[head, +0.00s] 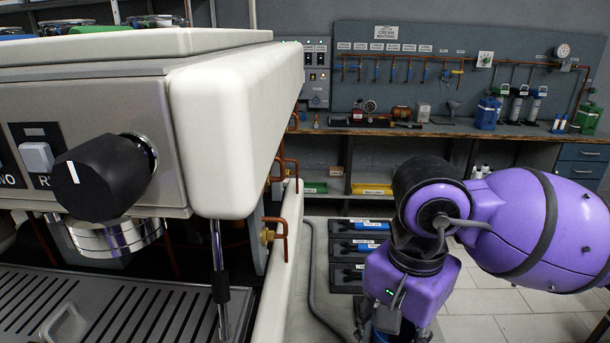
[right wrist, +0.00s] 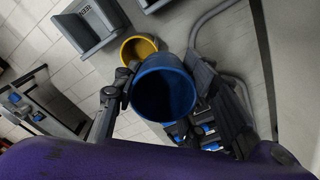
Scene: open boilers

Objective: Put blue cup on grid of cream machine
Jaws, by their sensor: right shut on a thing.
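The cream machine (head: 230,130) fills the left of the head view, with a black knob (head: 104,178) on its front. Its dark slatted grid (head: 130,308) lies low at the left, under the metal group head (head: 112,238). In the right wrist view, my right gripper (right wrist: 163,88) is shut on the blue cup (right wrist: 164,76), with a finger on each side and the cup's dark opening facing the camera. In the head view, my right arm is right of the machine, apart from the grid, and the gripper's fingertips are cut off at the bottom edge. My left gripper is not in view.
A yellow cup or bin (right wrist: 138,48) shows beyond the blue cup in the right wrist view. A copper pipe with a brass valve (head: 268,235) sticks out at the machine's right side. A workbench (head: 450,130) with tools stands at the back. Tiled floor is open at right.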

